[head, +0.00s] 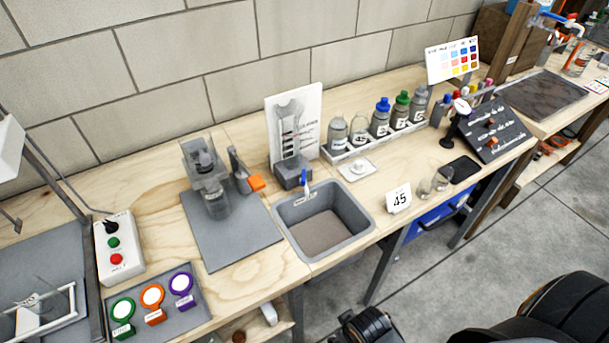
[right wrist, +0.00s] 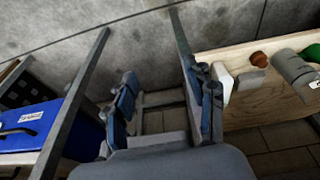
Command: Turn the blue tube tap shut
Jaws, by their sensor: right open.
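A small blue tap piece (head: 546,15) shows at the top right of the head view, by a wooden post at the far end of the bench. A red-orange tap piece with a pale spout (head: 573,25) is beside it. Another blue lever (head: 304,180) stands at the back rim of the grey sink. The labels and lever settings are too small to tell. My right gripper (right wrist: 162,88) is open and empty in the right wrist view, low beside the bench legs and apart from any tap. My left gripper is not in view.
The bench carries a grey sink (head: 282,222), a bottle rack (head: 372,146), a 45 sign (head: 399,198) and a dark tilted board (head: 496,130). A blue drawer unit (right wrist: 30,128) and bench legs are near my right gripper. The concrete floor (head: 455,245) in front is partly clear.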

